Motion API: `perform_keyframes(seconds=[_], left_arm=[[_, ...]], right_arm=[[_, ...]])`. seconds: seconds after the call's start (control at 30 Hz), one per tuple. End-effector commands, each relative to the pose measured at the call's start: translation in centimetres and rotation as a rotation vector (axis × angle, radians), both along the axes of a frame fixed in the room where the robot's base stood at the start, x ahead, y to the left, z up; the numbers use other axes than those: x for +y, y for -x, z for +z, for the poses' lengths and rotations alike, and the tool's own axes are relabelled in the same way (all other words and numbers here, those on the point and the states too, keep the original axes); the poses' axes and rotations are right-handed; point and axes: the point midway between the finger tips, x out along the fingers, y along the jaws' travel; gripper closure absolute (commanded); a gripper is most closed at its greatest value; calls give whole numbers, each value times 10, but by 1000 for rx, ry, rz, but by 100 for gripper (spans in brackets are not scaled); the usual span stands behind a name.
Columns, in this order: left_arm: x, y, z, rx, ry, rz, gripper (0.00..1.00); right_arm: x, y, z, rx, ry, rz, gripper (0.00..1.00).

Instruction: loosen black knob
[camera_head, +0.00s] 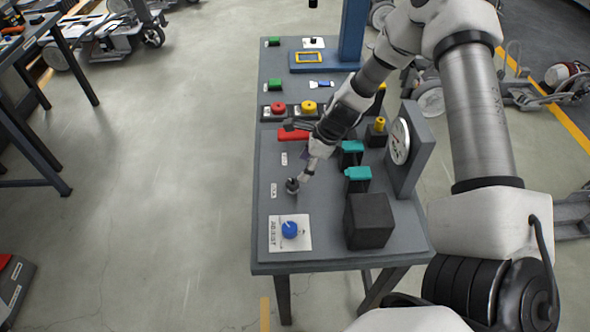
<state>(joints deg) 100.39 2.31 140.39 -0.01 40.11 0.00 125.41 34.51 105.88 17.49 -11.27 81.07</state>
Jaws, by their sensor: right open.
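A small round black knob (292,186) sits on the grey bench top (262,225), next to a small white label. My right gripper (301,178) reaches down to it from the upper right, its fingertips at the knob's right side. The gripper is open. It partly covers the area beside the knob, and I cannot tell whether the fingers touch it. My left gripper is not in view.
A blue dial (290,229) on a white plate and a black box (369,221) stand nearer the front. Teal-topped blocks (358,174) and a round gauge (400,142) stand to the right. Red and yellow buttons (309,107) lie farther back. Open floor lies left.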

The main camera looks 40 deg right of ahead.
Motion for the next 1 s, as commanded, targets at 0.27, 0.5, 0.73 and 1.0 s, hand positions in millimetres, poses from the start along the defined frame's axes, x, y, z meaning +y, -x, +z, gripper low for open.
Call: perform_keyframes(seconds=[0.27, 0.5, 0.73, 1.0], left_arm=[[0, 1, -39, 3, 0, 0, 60], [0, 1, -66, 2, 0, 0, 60], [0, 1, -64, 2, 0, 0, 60], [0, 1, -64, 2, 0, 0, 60]], right_arm=[[9, -4, -44, 10, 2, 4, 31], [22, -14, -75, 9, 2, 6, 31], [23, -15, -75, 8, 1, 7, 31], [23, -15, -74, 8, 1, 7, 92]])
